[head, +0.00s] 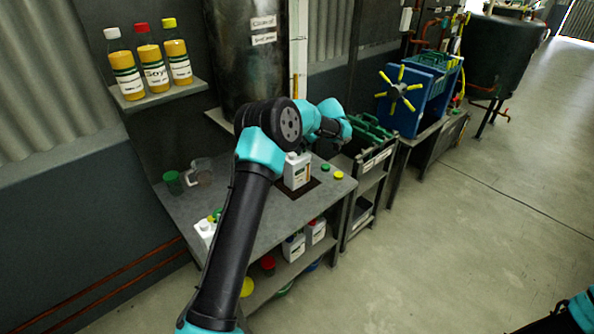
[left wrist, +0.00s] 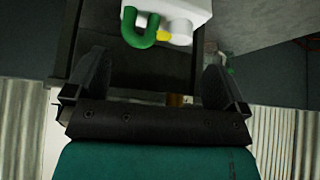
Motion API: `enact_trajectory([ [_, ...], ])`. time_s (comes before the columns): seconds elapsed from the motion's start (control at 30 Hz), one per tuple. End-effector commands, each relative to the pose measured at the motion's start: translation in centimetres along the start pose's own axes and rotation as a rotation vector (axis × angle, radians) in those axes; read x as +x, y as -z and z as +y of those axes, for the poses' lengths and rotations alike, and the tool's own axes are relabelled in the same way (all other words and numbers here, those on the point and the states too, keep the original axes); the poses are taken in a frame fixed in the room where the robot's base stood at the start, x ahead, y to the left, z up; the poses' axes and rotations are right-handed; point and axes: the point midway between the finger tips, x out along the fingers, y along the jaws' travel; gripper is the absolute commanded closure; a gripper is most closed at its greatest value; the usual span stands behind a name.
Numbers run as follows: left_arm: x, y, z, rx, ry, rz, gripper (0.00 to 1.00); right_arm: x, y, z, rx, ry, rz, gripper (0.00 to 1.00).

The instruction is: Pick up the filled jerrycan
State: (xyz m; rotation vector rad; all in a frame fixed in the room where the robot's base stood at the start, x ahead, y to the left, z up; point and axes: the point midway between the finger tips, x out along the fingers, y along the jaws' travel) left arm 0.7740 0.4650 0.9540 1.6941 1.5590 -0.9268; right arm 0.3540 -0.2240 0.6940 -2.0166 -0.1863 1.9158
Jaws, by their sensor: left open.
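A white jerrycan (head: 297,170) with a label and a pale cap stands upright near a dark square patch on the grey table. My left arm reaches over the table, its wrist above and right of this jerrycan; the fingers are hidden in the head view. In the left wrist view my left gripper (left wrist: 158,82) is open with nothing between its fingers. A white container (left wrist: 185,10) with a green U-shaped handle and a white cap is beyond the fingertips, apart from them. I cannot tell which jerrycan that is. My right gripper is out of view.
Another white jerrycan (head: 205,231) stands at the table's left front. A green cup (head: 173,182) and a clear jug (head: 201,171) stand behind it. More jerrycans (head: 293,247) are on the lower shelf. Loose caps (head: 338,175) lie at the table's right. Bottles (head: 154,68) line a wall shelf.

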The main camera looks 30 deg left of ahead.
Motion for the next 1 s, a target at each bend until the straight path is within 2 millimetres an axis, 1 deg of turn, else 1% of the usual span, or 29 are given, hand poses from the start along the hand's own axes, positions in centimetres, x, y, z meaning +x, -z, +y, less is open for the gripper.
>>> enact_trajectory([
  [0.1,0.6,0.0,0.0,-0.001,-0.002,0.000,0.00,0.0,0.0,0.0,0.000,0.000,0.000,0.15],
  [0.47,0.9,0.0,0.0,-0.001,-0.001,-0.001,0.00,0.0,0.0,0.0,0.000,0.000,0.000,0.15],
  [0.57,1.8,0.0,0.0,-0.001,0.001,-0.001,0.00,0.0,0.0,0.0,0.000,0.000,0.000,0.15],
  [0.8,5.0,-0.1,0.1,-0.001,0.000,-0.001,0.00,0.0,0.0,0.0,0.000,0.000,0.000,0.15],
  [0.9,5.7,-0.1,0.1,-0.001,0.000,-0.001,0.00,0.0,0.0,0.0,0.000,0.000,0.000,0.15],
  [1.0,5.8,-0.1,0.2,-0.001,-0.002,-0.001,0.00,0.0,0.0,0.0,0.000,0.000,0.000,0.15],
])
